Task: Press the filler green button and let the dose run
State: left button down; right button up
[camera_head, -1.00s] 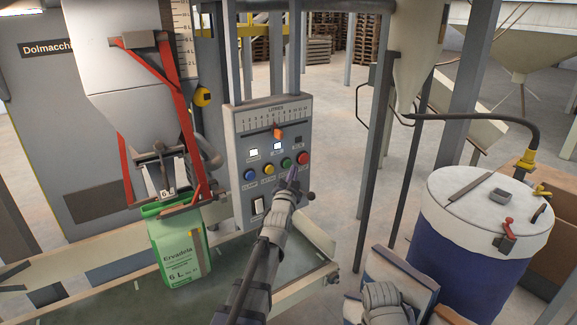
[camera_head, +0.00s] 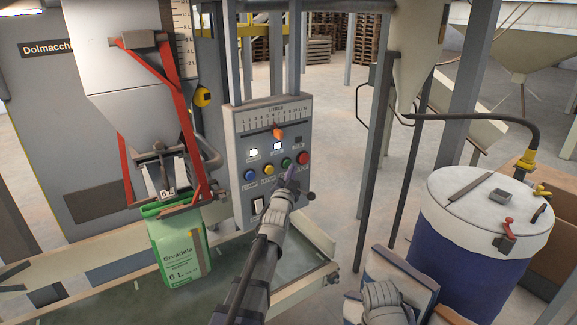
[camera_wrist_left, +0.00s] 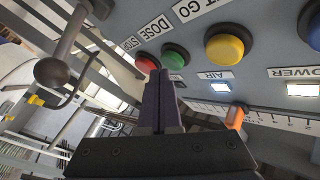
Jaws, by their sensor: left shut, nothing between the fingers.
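The green button (camera_head: 286,162) sits on the grey control panel (camera_head: 240,150), between the yellow and red buttons. It also shows in the left wrist view (camera_wrist_left: 175,57), labelled DOSE. My left gripper (camera_head: 291,174) is shut and empty, its dark fingertips just below and in front of the green button. In the left wrist view the fingertips (camera_wrist_left: 160,76) overlap the button's edge; I cannot tell whether they touch it. A green sack (camera_head: 178,252) marked 6 L hangs upright under the filler spout (camera_head: 160,165). My right gripper's fingers are out of view.
The red button (camera_head: 302,158) is close to the right, the yellow button (camera_head: 268,169) and blue button (camera_head: 250,175) to the left. A black knob (camera_head: 310,196) sticks out at the panel's lower right. A blue drum (camera_head: 455,250) stands at right.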

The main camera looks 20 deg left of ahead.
pick_arm(q)
jog(key=shift+w+a, duration=0.3)
jog(key=shift+a, duration=0.1)
dwell(0.8)
jog(key=shift+s+d, duration=0.6)
jog(key=shift+d, duration=0.15)
jog(key=s+d, duration=0.3)
jog(key=d, duration=0.1)
jog(key=shift+s+d, duration=0.35)
jog(key=shift+d, duration=0.05)
dwell(0.8)
